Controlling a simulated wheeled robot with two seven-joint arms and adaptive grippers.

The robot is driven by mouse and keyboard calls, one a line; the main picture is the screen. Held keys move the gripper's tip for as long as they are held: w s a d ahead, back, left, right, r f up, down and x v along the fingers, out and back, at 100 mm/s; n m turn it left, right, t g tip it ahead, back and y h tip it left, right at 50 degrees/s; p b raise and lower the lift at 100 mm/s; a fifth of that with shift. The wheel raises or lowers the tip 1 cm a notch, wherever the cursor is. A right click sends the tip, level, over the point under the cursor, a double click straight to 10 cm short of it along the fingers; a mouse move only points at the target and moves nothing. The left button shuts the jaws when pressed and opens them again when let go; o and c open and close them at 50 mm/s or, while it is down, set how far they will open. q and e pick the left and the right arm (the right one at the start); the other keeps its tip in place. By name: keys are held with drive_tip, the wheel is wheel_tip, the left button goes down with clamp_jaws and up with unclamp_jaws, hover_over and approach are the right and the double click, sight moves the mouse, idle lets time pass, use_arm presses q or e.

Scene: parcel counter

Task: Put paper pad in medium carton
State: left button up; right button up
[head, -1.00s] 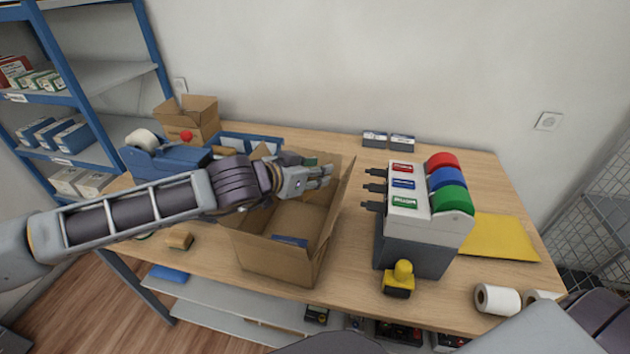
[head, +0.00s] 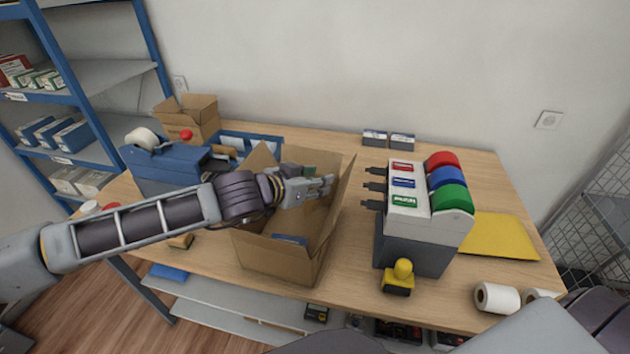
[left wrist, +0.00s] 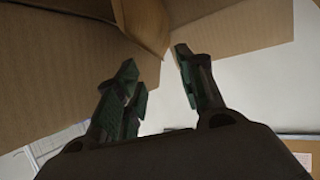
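An open brown carton (head: 266,262), likely the medium carton, stands at the table's middle with its flaps up. A flat blue item (head: 290,239) lies inside it; I cannot tell whether it is the paper pad. My left gripper (head: 328,184) is over the carton's opening, near its right flap. In the left wrist view, the fingers of my left gripper (left wrist: 155,62) are apart with nothing between them, and cardboard (left wrist: 60,80) fills much of the view. My left arm hides part of the carton's back. My right gripper is out of view.
A label dispenser (head: 415,240) with coloured rolls stands right of the carton, with a yellow-handled stamp (head: 398,280) before it. A blue tape dispenser (head: 160,168) and a smaller carton (head: 187,119) stand left. A yellow envelope (head: 495,237) and white rolls (head: 497,298) lie right.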

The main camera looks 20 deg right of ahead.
use_arm(q)
drive_tip(key=shift+o, duration=0.9)
